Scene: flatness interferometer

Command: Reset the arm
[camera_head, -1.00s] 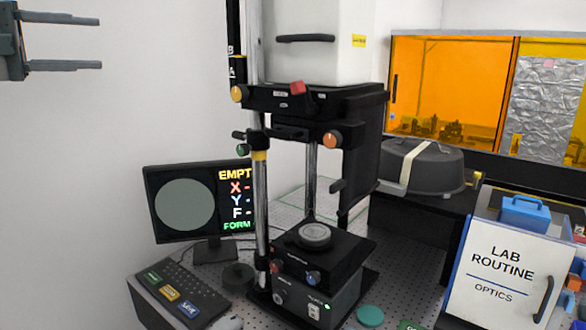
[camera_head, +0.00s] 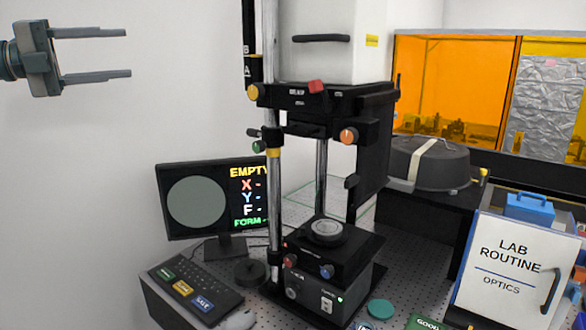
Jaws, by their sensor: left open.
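My left gripper (camera_head: 128,53) is at the upper left, in front of the bare wall. Its two long fingers point right and are spread apart with nothing between them. It is well clear of the interferometer (camera_head: 325,100), a tall black and white instrument on chrome posts in the middle. A round metal piece (camera_head: 327,230) sits on the black stage at the foot of the instrument. The monitor (camera_head: 212,200) shows a grey disc and the word EMPTY. My right gripper is not in view.
A keyboard (camera_head: 190,285) with coloured keys and a mouse (camera_head: 238,319) are at the lower left. A teal disc (camera_head: 381,309) lies on the perforated table. A white LAB ROUTINE box (camera_head: 512,262) and a dark strapped case (camera_head: 428,165) stand at the right.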

